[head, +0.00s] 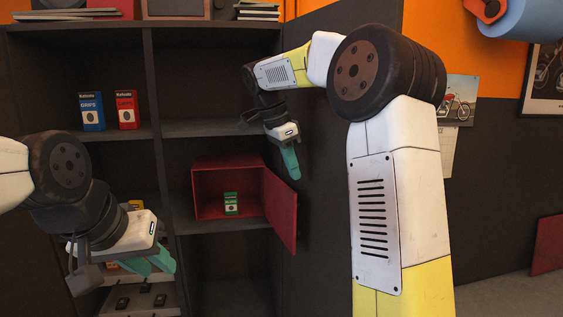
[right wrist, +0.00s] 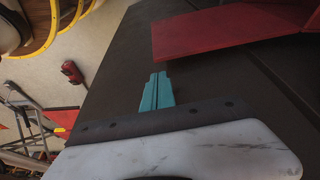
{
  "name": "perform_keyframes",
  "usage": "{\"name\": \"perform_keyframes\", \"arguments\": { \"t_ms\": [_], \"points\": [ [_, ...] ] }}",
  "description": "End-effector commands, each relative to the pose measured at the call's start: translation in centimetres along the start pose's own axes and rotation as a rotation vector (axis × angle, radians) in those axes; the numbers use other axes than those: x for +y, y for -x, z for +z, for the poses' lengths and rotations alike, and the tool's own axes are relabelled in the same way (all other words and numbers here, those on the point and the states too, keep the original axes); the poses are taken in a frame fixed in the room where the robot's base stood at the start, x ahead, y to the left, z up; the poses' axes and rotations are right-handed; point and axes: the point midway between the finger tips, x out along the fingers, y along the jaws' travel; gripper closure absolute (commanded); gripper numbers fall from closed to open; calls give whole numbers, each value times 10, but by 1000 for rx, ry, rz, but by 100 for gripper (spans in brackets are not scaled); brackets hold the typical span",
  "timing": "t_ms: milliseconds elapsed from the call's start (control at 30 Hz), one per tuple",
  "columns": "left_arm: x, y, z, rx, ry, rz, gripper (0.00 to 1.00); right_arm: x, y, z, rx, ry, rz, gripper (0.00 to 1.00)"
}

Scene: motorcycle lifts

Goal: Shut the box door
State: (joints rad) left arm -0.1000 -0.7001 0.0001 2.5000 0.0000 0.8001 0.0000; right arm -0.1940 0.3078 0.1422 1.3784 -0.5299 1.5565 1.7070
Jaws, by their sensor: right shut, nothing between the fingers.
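The red box (head: 214,176) stands in a compartment of the dark shelf, with its front open. Its red door (head: 280,210) is swung out on the right side, toward me. A small green carton (head: 231,204) stands inside the box. My right gripper (head: 292,164) is shut and empty, fingers pointing down near the door's top edge. In the right wrist view its teal fingers (right wrist: 156,92) are together, and a red panel (right wrist: 235,32), seemingly the door, lies beyond with a gap between. My left gripper (head: 150,265) is at the lower left, fingers apart, away from the box.
A blue carton (head: 92,111) and a red carton (head: 125,110) stand on the upper left shelf. A dark side panel (head: 325,150) rises right of the door. The compartment above the box is empty. My right forearm covers part of the wall.

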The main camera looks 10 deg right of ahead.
Motion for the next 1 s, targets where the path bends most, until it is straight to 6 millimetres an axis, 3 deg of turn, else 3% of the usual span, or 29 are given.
{"name": "perform_keyframes", "arguments": {
  "t_ms": [100, 333, 767, 1000],
  "points": [
    [0, 0, 0, 0, 0, 0, 69, 1, -22, 0, 0, 1, 2, 100],
    [0, 0, 0, 0, 0, 0, 69, 0, -47, 0, -1, 1, 0, 100],
    [0, 0, 0, 0, 0, 0, 69, 0, -52, 0, -1, 1, -1, 100],
    [0, 0, 0, 0, 0, 0, 69, -2, -49, 10, -1, -22, 7, 100]
  ]
}}
